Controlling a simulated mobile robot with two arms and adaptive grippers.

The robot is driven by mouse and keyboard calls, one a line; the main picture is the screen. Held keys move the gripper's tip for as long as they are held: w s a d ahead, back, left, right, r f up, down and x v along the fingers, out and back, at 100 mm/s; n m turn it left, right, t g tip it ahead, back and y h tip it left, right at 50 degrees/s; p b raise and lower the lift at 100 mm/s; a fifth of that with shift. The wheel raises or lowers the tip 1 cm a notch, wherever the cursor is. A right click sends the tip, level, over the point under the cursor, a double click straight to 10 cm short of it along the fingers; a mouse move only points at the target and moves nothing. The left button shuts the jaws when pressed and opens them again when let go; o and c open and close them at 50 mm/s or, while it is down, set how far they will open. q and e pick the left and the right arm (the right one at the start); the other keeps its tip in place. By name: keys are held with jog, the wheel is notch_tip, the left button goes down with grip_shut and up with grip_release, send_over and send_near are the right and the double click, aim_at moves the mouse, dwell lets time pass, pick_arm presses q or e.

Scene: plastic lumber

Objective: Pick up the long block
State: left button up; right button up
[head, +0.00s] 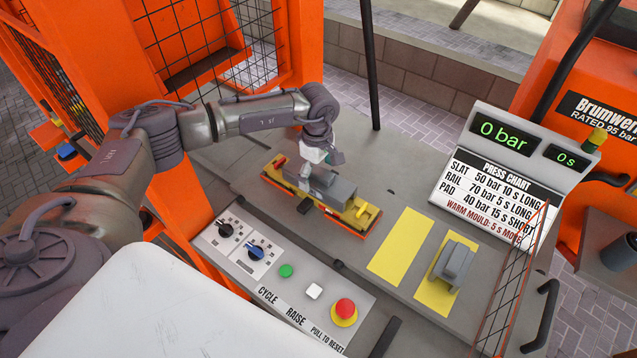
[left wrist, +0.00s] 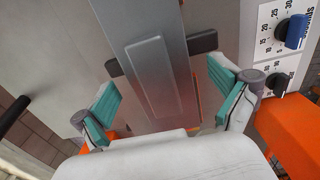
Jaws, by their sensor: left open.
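A long grey block (head: 336,191) lies on the orange and yellow mould (head: 360,227) on the grey bench. My left gripper (head: 322,160) is over the far end of this block, with its fingers apart. In the left wrist view the grey block (left wrist: 155,72), with a raised panel on its face, lies between the teal pads of my left gripper (left wrist: 168,98). Gaps show on both sides, and neither pad seems to touch it. The gripper partly hides the block's far end in the head view. My right gripper is not in view.
A shorter grey block (head: 455,264) sits on the right yellow pad, and the left yellow pad (head: 400,245) is bare. A control panel (head: 285,270) with knobs and buttons lies in front. A press display (head: 505,160) stands at the right. An orange frame (head: 292,50) rises behind my arm.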

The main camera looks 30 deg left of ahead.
pick_arm(q)
notch_tip(320, 180, down, 3)
jog(key=shift+w+r+b, duration=0.1)
jog(key=shift+b, duration=0.35)
jog(key=shift+r, duration=0.15)
jog(key=c, duration=1.7)
grip_shut()
